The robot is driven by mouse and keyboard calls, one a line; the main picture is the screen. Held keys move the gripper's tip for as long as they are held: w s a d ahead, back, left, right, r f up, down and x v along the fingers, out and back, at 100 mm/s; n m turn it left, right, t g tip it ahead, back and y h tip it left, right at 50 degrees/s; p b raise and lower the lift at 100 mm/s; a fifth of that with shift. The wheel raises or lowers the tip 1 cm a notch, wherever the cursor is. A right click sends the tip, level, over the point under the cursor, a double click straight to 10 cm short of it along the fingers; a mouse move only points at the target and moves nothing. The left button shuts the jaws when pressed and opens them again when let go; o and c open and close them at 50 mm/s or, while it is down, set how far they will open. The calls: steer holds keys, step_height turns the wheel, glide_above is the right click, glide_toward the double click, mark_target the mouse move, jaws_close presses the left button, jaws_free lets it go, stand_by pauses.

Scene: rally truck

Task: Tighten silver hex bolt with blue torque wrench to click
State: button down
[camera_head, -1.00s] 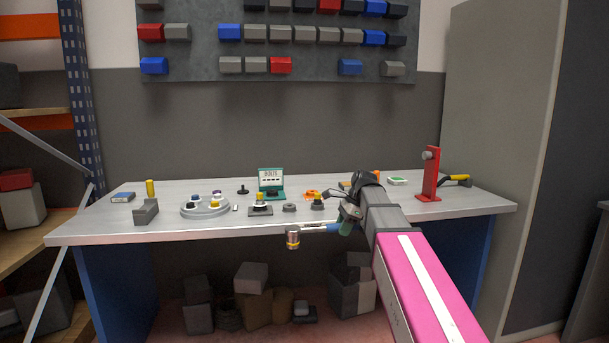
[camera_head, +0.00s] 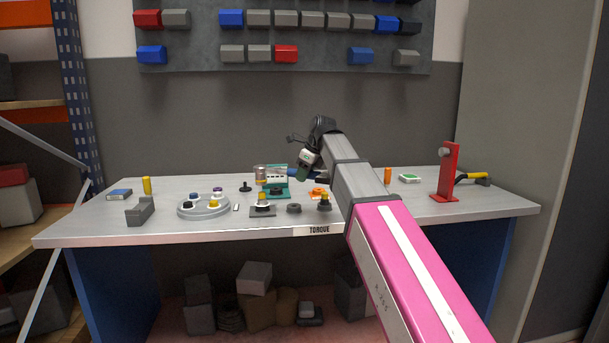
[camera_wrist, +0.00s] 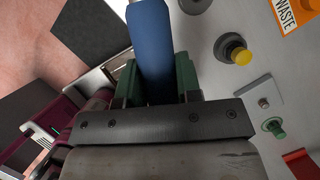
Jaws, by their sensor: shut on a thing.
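The blue torque wrench has a blue handle (camera_wrist: 152,45) that runs between my gripper's green fingers in the wrist view. My gripper (camera_wrist: 157,85) is shut on this handle. In the head view my gripper (camera_head: 308,162) is raised over the workbench. The wrench's silver and brass-coloured head (camera_head: 260,173) points left, in front of the teal box. A round silver piece (camera_head: 445,152), perhaps the silver hex bolt, sits at the top of the red upright stand (camera_head: 449,172) on the bench's right side. Its hex shape is too small to tell.
The workbench (camera_head: 400,212) holds a round grey tray (camera_head: 203,212) with coloured knobs, a grey block (camera_head: 140,212), a teal box (camera_head: 280,189), a yellow-topped button (camera_head: 263,198) and a yellow-handled tool (camera_head: 473,177).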

steer(key=shift+f, duration=0.15)
steer(key=shift+f, duration=3.55)
stand_by(0.4)
steer(key=c, duration=1.8)
jaws_free()
jaws_close()
steer(key=shift+s+a+m+t, duration=0.2)
steer(key=shift+s+a+m, duration=0.1)
steer(key=shift+s+m, duration=0.3)
steer(key=shift+s+a+m+t, duration=0.2)
steer(key=shift+s+a+m, duration=0.15)
steer(key=shift+s, duration=0.45)
steer(key=shift+s+a+m+t, duration=0.3)
steer(key=shift+s+a+m, duration=0.3)
steer(key=shift+s, duration=0.25)
